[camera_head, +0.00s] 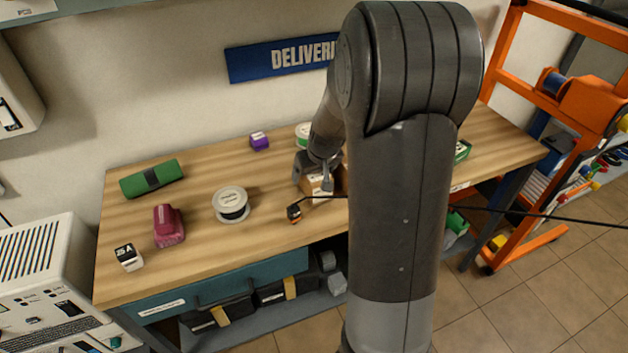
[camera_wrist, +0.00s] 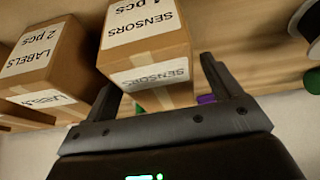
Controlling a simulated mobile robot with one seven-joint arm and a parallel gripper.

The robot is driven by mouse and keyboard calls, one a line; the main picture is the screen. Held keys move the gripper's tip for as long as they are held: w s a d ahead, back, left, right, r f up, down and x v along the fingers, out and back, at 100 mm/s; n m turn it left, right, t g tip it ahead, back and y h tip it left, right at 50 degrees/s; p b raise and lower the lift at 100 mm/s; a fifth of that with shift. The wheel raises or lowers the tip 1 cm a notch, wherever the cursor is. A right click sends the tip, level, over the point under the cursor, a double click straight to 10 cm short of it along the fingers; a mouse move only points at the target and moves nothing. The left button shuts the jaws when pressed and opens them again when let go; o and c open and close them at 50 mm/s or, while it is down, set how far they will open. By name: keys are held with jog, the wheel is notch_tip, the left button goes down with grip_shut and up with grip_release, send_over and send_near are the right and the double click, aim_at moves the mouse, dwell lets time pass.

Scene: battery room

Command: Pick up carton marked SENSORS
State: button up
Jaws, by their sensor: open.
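The carton marked SENSORS (camera_wrist: 146,40) is a brown box with white labels and a tape strip, on the left-centre of the wrist view. My gripper (camera_wrist: 158,74) is open, with one finger by each side of the carton's near end. I cannot tell whether either finger touches it. In the head view my gripper (camera_head: 316,172) is low over the bench, at a brown carton (camera_head: 309,188) whose label is too small to read. My arm hides much of that spot.
A carton marked LABELS (camera_wrist: 42,62) stands close beside the SENSORS carton.

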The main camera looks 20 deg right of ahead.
jog(key=shift+f, duration=0.25)
dwell(0.4)
jog(key=shift+c, duration=0.4)
jog(key=c, duration=1.1)
